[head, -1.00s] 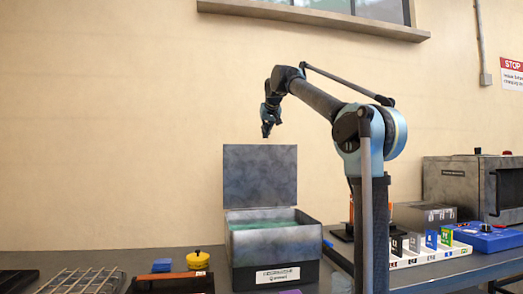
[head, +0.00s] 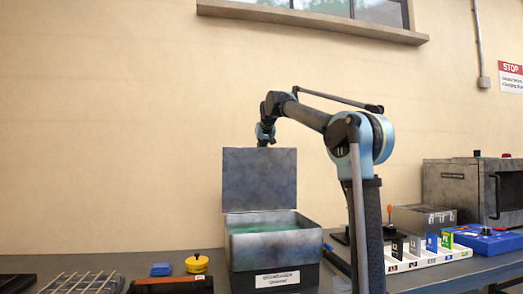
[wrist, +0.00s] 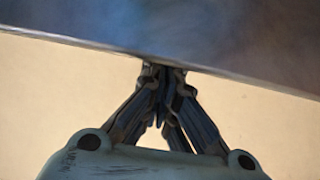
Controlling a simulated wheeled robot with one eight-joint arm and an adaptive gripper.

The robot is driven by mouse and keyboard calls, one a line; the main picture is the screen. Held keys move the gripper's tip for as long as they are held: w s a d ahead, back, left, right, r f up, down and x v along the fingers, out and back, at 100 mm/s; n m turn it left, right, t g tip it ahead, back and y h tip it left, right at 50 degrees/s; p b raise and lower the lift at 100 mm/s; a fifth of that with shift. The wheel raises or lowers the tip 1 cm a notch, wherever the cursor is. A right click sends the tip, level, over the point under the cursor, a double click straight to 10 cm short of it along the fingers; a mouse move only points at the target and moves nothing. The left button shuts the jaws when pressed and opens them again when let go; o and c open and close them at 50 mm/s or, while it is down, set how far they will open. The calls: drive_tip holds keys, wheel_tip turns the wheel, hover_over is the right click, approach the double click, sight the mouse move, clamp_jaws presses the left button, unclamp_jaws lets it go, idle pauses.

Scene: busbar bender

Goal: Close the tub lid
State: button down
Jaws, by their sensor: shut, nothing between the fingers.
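The grey tub (head: 275,255) stands on the bench with green content showing inside. Its lid (head: 259,181) stands upright at the back edge, open.
A yellow knobbed pot (head: 197,264), a blue block (head: 161,269) and a wire rack (head: 85,283) lie left of the tub. A white slotted holder (head: 425,257), a blue box (head: 487,238) and a grey oven-like machine (head: 460,190) stand to the right.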

drive_tip(key=shift+s+d+f, duration=0.15)
drive_tip(key=shift+s, duration=0.35)
drive_tip(key=shift+s+d+f, duration=0.1)
drive_tip(key=shift+s+d, duration=0.05)
drive_tip(key=shift+s, duration=0.35)
drive_tip(key=shift+d, duration=0.1)
